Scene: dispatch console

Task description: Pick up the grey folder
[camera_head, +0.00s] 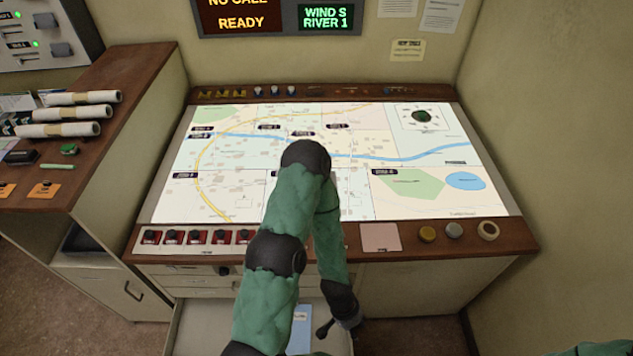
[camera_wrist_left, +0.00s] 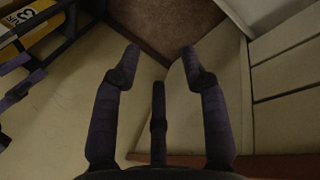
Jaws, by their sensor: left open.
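A pale blue-grey folder (camera_head: 300,328) with a small white label lies in the open bottom drawer (camera_head: 205,325) of the console. It is the only folder I can make out, and its lower part is cut off by the frame edge. My left gripper (camera_head: 325,329) is just right of the folder and hangs low by the drawer's right side; its height over the drawer is hard to tell. In the left wrist view my left gripper (camera_wrist_left: 161,52) has its fingers spread with nothing between them. The folder does not show in that view. My right gripper is out of view.
The console (camera_head: 500,280) with its lit map top (camera_head: 340,195) stands above the drawer. A side cabinet (camera_head: 140,130) with rolled papers (camera_head: 60,130) is on the left. Floor (camera_head: 395,338) shows right of the drawer. A yellow object (camera_wrist_left: 50,30) marked 3 is in the wrist view.

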